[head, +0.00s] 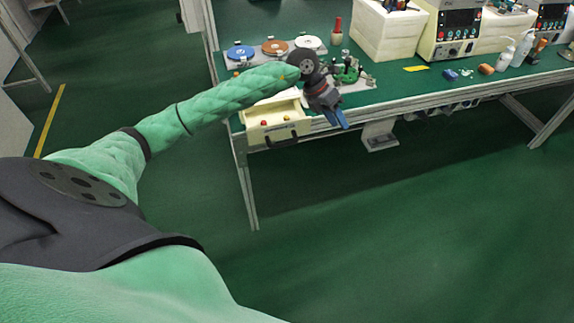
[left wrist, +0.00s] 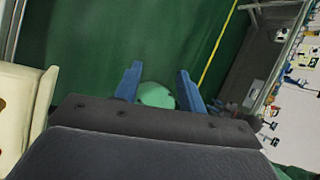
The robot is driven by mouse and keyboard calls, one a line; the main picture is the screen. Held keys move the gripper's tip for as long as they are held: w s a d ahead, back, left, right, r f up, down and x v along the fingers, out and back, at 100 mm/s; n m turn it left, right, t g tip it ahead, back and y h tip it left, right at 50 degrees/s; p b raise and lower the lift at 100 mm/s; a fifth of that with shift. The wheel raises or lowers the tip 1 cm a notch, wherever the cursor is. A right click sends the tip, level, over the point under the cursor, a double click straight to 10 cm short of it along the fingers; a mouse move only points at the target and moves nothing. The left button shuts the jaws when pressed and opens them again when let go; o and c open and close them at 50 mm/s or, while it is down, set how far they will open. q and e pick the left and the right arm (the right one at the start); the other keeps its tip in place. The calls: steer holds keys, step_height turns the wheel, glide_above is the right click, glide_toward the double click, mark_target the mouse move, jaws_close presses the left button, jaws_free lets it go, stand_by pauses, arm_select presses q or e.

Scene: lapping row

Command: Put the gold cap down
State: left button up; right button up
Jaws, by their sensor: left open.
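I cannot make out the gold cap for certain in either view. My left gripper (head: 338,119) hangs at the front edge of the bench, just right of an open cream drawer (head: 258,136). In the left wrist view its two blue fingers (left wrist: 157,76) stand apart with nothing held between them. A pale green rounded shape behind them appears to be part of my own body. Small red and orange pieces (head: 264,122) lie in the drawer. My left forearm and wrist hide part of the bench. My right gripper is not in view.
The green-topped bench (head: 395,83) carries blue, brown and white discs (head: 275,47) at the back left. A white block, a control box (head: 452,30) and bottles stand to the right. The floor in front is clear.

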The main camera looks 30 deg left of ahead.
arm_select(q)
steer(key=s+d+r+n+t+h, duration=0.35)
steer(key=d+n+t+h, duration=0.2)
steer(key=d, duration=0.25)
steer(key=s+d+r+n+t+h, duration=0.2)
steer(key=d+r+n+t+h, duration=0.35)
steer(key=d, duration=0.25)
steer(key=s+a+f+n+t+y, duration=0.1)
steer(key=s+a+f+n+y, duration=0.4)
steer(key=f+n+y, duration=0.6)
steer(key=s+a+f+n+y, duration=0.55)
steer(key=f+n+y, duration=0.2)
steer(key=n, duration=0.65)
steer(key=s+d+f+g, duration=0.1)
steer(key=s+f+g, duration=0.2)
steer(key=s, duration=0.5)
steer(key=s+d+f+n+g+h, duration=0.1)
steer(key=s+f+g, duration=0.2)
steer(key=s, duration=0.5)
steer(key=s+d+f+n+g, duration=0.1)
steer(key=s+f+g, duration=0.2)
steer(key=s+g, duration=0.2)
steer(key=s, duration=0.3)
steer(key=shift+s+d+f+g+h, duration=0.3)
steer(key=shift+s+f+h, duration=0.05)
steer(key=shift+s+f, duration=0.05)
